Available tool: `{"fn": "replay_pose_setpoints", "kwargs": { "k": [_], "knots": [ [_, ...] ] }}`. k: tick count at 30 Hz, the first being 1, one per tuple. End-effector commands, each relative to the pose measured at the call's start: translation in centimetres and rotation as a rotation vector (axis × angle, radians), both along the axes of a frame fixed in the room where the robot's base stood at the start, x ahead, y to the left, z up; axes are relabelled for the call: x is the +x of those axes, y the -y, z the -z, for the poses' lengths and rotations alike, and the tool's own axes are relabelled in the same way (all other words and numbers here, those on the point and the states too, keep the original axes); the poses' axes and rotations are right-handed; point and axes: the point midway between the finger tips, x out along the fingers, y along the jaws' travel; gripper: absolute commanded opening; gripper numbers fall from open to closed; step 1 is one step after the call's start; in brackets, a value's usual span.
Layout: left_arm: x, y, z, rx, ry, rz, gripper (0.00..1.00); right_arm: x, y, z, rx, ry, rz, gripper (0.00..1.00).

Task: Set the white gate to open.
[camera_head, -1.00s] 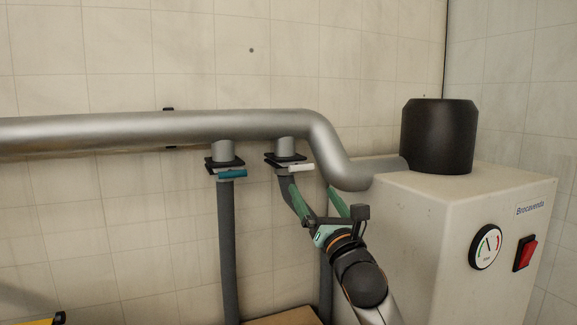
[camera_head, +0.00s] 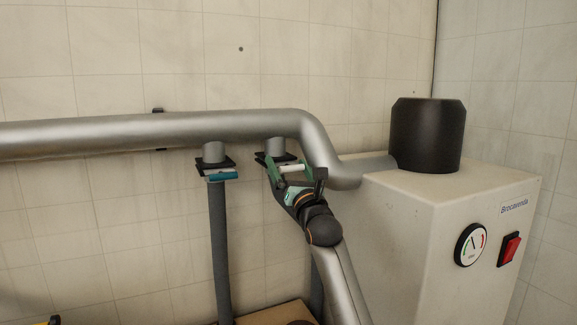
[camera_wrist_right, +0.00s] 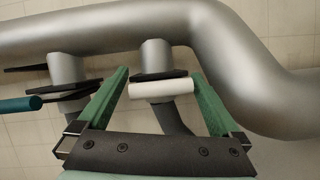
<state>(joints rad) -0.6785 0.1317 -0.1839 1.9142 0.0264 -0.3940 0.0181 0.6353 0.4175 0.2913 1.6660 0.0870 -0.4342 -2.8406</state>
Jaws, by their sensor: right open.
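The white gate handle (camera_head: 291,168) is on the right-hand black gate plate (camera_head: 262,157), under a short stub of the grey overhead pipe. My right gripper (camera_head: 291,166) is open, with its green fingers on either side of the white handle. In the right wrist view the white handle (camera_wrist_right: 161,89) lies across the space between the two fingers (camera_wrist_right: 160,92). I cannot tell whether the fingers touch it. My left gripper is not in view.
A teal gate handle (camera_head: 222,176) sits to the left on a similar plate, with a grey hose (camera_head: 219,245) below. The large grey pipe (camera_head: 120,130) runs above. A beige machine (camera_head: 400,235) with a gauge (camera_head: 470,244) and red switch (camera_head: 509,248) stands right.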

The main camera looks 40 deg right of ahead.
Motion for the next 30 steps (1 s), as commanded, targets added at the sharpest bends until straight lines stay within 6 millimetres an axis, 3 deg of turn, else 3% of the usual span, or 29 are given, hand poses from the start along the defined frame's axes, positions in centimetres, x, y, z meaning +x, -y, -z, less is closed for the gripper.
{"fn": "replay_pose_setpoints", "kwargs": {
  "k": [4,30],
  "knots": [
    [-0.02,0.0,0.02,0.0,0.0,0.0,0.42,-0.01,-0.02,0.02,0.001,0.0,0.0,1.0],
    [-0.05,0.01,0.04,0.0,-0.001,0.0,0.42,-0.04,0.0,0.05,0.0,-0.001,0.0,0.02]
  ]
}}
